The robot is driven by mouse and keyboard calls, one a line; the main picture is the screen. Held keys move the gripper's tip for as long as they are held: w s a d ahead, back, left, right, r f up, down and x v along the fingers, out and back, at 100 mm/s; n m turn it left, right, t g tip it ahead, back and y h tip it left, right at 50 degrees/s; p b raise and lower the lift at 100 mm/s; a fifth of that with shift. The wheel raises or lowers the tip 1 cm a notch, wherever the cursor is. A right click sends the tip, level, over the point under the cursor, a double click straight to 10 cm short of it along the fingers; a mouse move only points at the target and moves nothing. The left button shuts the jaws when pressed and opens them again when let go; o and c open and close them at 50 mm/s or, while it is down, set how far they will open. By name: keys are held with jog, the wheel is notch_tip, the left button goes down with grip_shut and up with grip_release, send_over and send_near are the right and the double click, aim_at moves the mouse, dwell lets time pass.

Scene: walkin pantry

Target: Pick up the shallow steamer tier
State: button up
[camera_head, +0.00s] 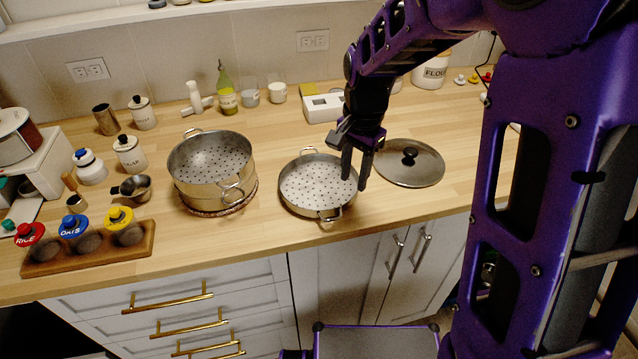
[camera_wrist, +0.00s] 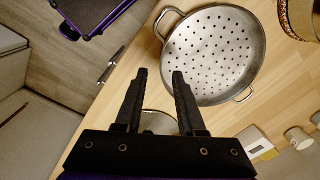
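The shallow steamer tier (camera_head: 316,184) is a low round metal pan with a perforated base and two loop handles. It lies flat on the wooden counter, and one handle points to the counter's front edge. In the wrist view the shallow steamer tier (camera_wrist: 212,52) lies beyond the fingertips. My gripper (camera_head: 355,178) is above the tier's right side, between it and the lid. In the wrist view my gripper (camera_wrist: 160,76) has its two fingers apart with nothing between them. A deeper steamer tier (camera_head: 211,165) stands to the left on a woven mat.
A metal lid with a black knob (camera_head: 409,162) lies right of the tier. A white scale (camera_head: 323,107) and a flour canister (camera_head: 432,69) stand behind. A wooden rack of jars (camera_head: 90,247) is at the left.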

aim_at(350, 199)
jog(key=shift+w+a+f, duration=0.1)
jog(key=shift+w+f, duration=0.05)
jog(key=shift+f, duration=1.6)
jog(key=shift+w+a+f, duration=0.1)
jog(key=shift+f, duration=1.65)
grip_shut()
